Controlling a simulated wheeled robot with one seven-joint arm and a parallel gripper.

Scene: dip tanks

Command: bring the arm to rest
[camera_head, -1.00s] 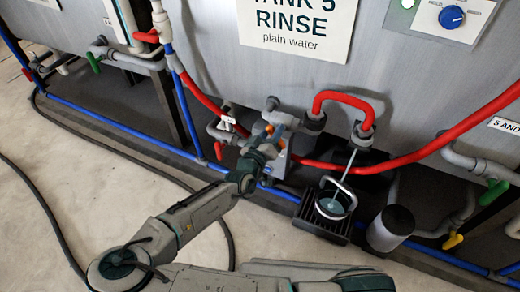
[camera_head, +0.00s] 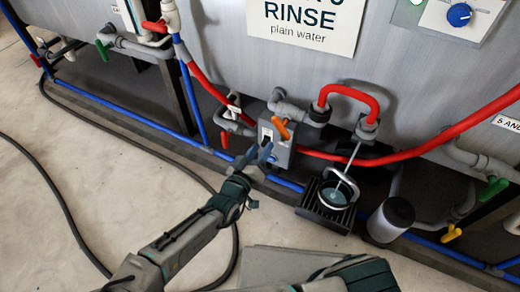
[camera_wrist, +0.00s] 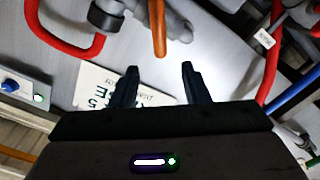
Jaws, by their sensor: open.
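My gripper (camera_head: 258,154) is open and empty, just in front of and slightly below the grey valve box (camera_head: 275,138) under the rinse tank. It also shows in the wrist view (camera_wrist: 160,68), where its two dark fingers stand apart with nothing between them. The orange lever (camera_head: 281,128) on the box is clear of the fingers in the head view. In the wrist view the orange lever (camera_wrist: 158,28) lies beyond the fingertips, with a gap. My arm reaches up from the lower left of the head view, over the pale floor.
The rinse tank (camera_head: 400,70) fills the back, with red hoses (camera_head: 348,92) along it. A small pail (camera_head: 337,194) stands on a dark grate (camera_head: 322,214) right of my gripper, beside a grey cylinder (camera_head: 391,220). A black cable crosses the floor (camera_head: 100,200) at left.

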